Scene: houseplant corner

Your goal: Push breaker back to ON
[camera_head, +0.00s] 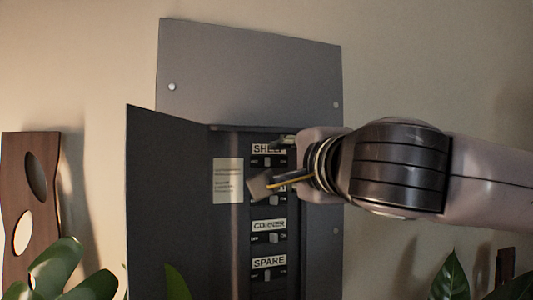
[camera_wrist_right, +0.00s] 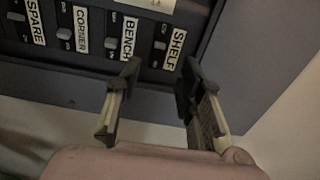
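The breaker panel (camera_head: 240,68) is a grey wall box with several small light switches in a column. The labels SHELF (camera_head: 265,149), CORNER (camera_head: 268,225) and SPARE (camera_head: 269,262) show in the head view. The BENCH label (camera_wrist_right: 128,37) shows in the wrist view, with its switch (camera_wrist_right: 111,42) beside it; my gripper mostly covers that label in the head view. The switch positions are too small to read surely. My right gripper (camera_head: 271,163) is in front of the SHELF and BENCH rows. Its fingers (camera_wrist_right: 160,70) are apart and empty. My left gripper is not in view.
The panel's dark door (camera_head: 181,210) stands open on the left, with a paper note (camera_head: 228,181) beside the switches. A wooden board (camera_head: 32,200) with holes is at far left. Plant leaves (camera_head: 55,265) rise at lower left, and others (camera_head: 450,278) at lower right.

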